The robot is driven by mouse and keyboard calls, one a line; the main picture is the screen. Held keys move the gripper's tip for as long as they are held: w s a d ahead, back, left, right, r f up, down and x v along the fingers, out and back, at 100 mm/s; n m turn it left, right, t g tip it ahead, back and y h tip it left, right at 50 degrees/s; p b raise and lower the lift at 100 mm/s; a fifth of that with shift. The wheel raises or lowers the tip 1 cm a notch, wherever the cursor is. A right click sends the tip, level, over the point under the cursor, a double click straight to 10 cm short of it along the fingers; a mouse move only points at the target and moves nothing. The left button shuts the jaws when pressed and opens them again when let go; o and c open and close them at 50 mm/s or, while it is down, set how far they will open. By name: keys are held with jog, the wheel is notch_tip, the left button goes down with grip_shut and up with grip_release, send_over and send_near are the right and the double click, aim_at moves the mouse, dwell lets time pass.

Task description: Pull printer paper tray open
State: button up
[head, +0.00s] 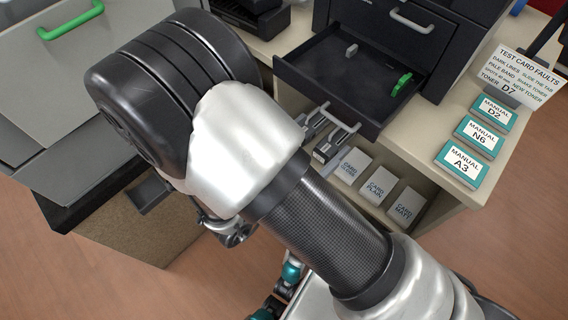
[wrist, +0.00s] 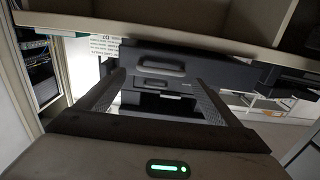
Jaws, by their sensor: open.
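The dark printer (head: 470,30) stands on the counter at the upper right in the head view. Its paper tray (head: 300,72) sticks out open, with a grey handle (head: 343,124) on its front and a green clip (head: 402,84) and a small grey piece inside. The wrist view is upside down and shows the tray handle (wrist: 160,70) between my open fingers. My gripper (wrist: 161,80) is empty and faces the tray front. The distance from fingertips to handle is hard to judge.
Teal manuals (head: 478,136) and a fault sign (head: 520,78) lie right of the printer. A grey machine with a green handle (head: 70,22) stands at the left.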

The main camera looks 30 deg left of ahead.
jog(key=s+a+p, duration=0.1)
jog(key=s+a, duration=0.1)
jog(key=s, duration=1)
jog(key=shift+a, duration=0.15)
